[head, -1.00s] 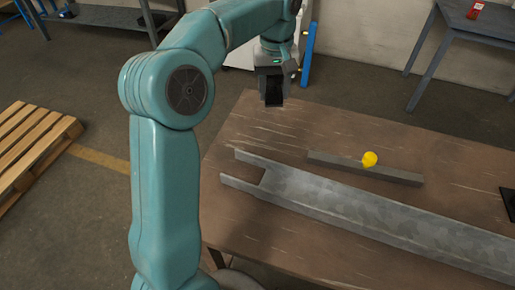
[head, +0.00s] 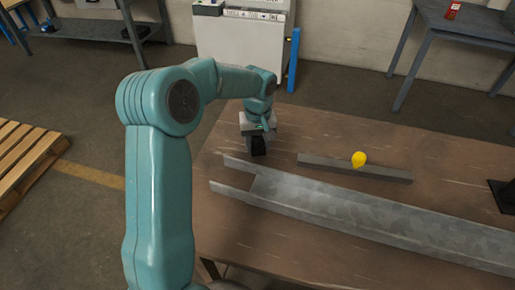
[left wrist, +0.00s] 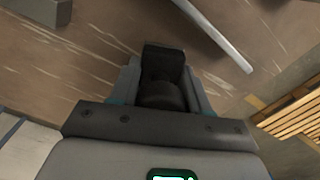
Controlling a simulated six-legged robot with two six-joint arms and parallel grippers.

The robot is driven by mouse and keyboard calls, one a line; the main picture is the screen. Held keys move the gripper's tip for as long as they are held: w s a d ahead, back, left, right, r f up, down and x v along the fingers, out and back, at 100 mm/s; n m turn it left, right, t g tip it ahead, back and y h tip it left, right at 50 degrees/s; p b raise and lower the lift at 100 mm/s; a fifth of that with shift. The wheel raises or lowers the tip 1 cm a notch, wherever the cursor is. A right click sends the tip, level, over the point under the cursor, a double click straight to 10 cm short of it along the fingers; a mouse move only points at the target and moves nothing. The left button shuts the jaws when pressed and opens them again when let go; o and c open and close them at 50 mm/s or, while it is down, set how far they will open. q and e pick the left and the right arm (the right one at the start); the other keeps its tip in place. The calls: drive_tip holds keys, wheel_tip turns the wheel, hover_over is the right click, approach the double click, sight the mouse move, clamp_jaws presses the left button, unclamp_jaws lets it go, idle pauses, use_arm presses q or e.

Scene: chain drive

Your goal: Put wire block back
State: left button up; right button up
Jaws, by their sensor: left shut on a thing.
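My left gripper (head: 257,139) hangs over the left end of the wooden table (head: 330,137), pointing down. It is shut on a dark block (head: 259,149), which I take to be the wire block. In the left wrist view the block (left wrist: 163,62) sits between the two fingers (left wrist: 163,88), with a rounded dark part nearer the wrist. The block is low over the table; I cannot tell whether it touches the top. My right gripper is not in view.
A long grey metal channel (head: 340,211) lies across the table, close to the block. Behind it lies a grey bar (head: 319,161) with a yellow ball-like thing (head: 359,159) at it. A black object (head: 502,196) stands at the right edge.

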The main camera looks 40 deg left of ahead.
sight(258, 149)
use_arm(q)
wheel_tip(258, 149, down, 3)
drive_tip(key=shift+a, duration=0.1)
drive_tip(key=shift+r, duration=0.1)
drive_tip(key=shift+f, duration=0.25)
drive_tip(key=o, duration=1)
wheel_tip(258, 149, up, 13)
drive_tip(key=shift+f, duration=0.2)
